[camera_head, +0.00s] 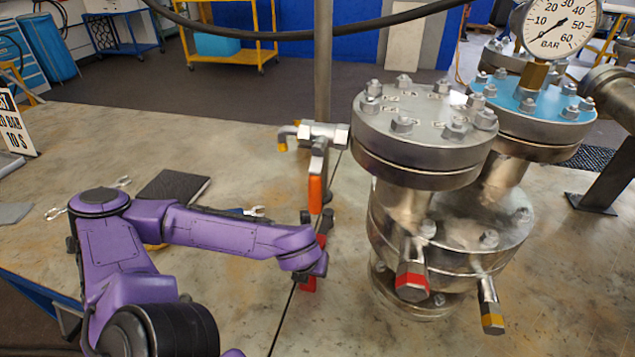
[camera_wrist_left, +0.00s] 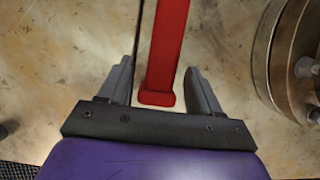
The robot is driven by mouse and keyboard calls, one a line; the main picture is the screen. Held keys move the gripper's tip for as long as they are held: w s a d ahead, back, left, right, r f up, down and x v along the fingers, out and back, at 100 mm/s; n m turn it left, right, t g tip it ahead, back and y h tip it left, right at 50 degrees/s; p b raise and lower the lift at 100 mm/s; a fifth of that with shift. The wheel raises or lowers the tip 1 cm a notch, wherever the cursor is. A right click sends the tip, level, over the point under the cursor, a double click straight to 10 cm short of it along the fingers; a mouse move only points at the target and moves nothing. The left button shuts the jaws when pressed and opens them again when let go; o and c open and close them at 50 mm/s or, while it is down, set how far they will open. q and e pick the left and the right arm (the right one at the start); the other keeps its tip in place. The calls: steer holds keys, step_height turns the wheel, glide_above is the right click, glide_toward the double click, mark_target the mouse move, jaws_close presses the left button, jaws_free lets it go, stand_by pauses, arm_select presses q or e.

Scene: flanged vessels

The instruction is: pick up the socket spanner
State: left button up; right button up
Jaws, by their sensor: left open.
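The socket spanner's red handle (camera_wrist_left: 166,45) runs down from the top of the left wrist view. Its blunt end lies between the two fingers of my left gripper (camera_wrist_left: 168,85), with a gap on both sides. The jaws are open and hold nothing. In the head view my left gripper (camera_head: 316,222) is over the handle, left of the flanged vessel. An orange-red grip (camera_head: 315,195) shows beyond it, below a steel head (camera_head: 318,132). My wrist partly hides the handle. Whether the fingers touch it cannot be told. My right gripper is out of view.
A flanged steel vessel (camera_head: 425,135) stands close on the right, with red-tipped and yellow-tipped fittings. A second vessel with a blue flange (camera_head: 530,108) carries a pressure gauge (camera_head: 560,25). A black pad (camera_head: 172,187) and small spanners (camera_head: 122,182) lie on the bench at left.

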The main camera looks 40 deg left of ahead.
arm_select(q)
steer(key=w+b, duration=0.1)
steer(key=f+b, duration=0.1)
steer(key=shift+w+a+b, duration=0.35)
steer(key=shift+a+b, duration=0.05)
steer(key=shift+w+a+r+p, duration=0.3)
steer(key=shift+w+r+p, duration=0.1)
steer(key=shift+w+r, duration=0.1)
steer(key=shift+w+a, duration=0.2)
steer(key=shift+w, duration=0.1)
steer(key=w, duration=0.1)
steer(key=w+a, duration=0.1)
steer(key=shift+w+a, duration=0.2)
steer(key=shift+w, duration=0.1)
steer(key=shift+w+a+f+b, duration=0.2)
steer(key=shift+w+f+b, duration=0.2)
steer(key=shift+f, duration=0.15)
steer(key=shift+w+a+f+b, duration=0.2)
steer(key=shift+w+f+b, duration=0.15)
steer(key=shift+f, duration=0.2)
steer(key=shift+w+a+f, duration=0.1)
steer(key=shift+w+f, duration=0.1)
steer(key=shift+f, duration=0.1)
steer(key=shift+r, duration=0.1)
jaws_close()
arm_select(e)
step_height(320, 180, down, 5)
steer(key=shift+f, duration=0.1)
